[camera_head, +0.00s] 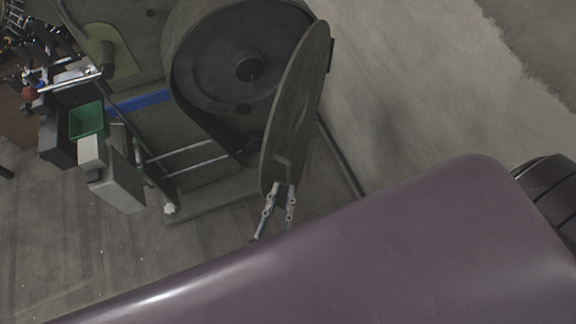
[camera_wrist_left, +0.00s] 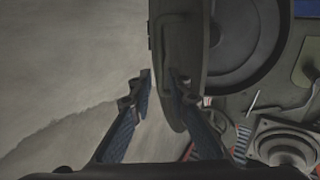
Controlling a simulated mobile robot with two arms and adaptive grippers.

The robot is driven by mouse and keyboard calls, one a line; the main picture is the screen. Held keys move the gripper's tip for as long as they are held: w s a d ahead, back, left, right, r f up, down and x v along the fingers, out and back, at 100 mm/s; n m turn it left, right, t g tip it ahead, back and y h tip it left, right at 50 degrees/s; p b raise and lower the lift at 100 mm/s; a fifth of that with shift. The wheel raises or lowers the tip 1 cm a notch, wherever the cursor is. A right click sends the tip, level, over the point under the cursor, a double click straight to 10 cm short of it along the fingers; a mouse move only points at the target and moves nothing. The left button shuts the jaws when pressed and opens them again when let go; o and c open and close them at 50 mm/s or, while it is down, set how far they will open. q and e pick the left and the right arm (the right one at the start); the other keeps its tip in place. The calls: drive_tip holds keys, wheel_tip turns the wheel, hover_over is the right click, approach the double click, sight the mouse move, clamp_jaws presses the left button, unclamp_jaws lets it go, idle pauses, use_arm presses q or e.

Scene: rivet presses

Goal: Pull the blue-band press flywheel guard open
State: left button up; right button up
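The press with the blue band (camera_head: 152,102) stands at the upper left of the head view. Its round flywheel guard (camera_head: 305,85) stands swung out from the dark flywheel housing (camera_head: 235,65) and shows nearly edge-on. A small handle (camera_head: 284,165) sits low on the guard's outer face. My left gripper (camera_head: 280,190) is at the guard's lower end, by the handle, with its fingers apart. In the left wrist view the gripper (camera_wrist_left: 163,80) has one finger in front of the guard (camera_wrist_left: 190,60) and one beside its left edge. I cannot make out firm contact. My right gripper is out of view.
A green bin (camera_head: 87,119) and a grey box (camera_head: 118,188) are at the press's left side. The press base (camera_head: 215,203) reaches out below the guard. Bare concrete floor (camera_head: 420,95) lies open to the guard's right.

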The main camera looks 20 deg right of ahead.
sight(288, 174)
use_arm(q)
drive_tip(key=p+x, duration=0.1)
drive_tip(key=x, duration=0.5)
drive_tip(key=shift+w+d, duration=0.25)
drive_tip(key=shift+d, duration=0.05)
clamp_jaws()
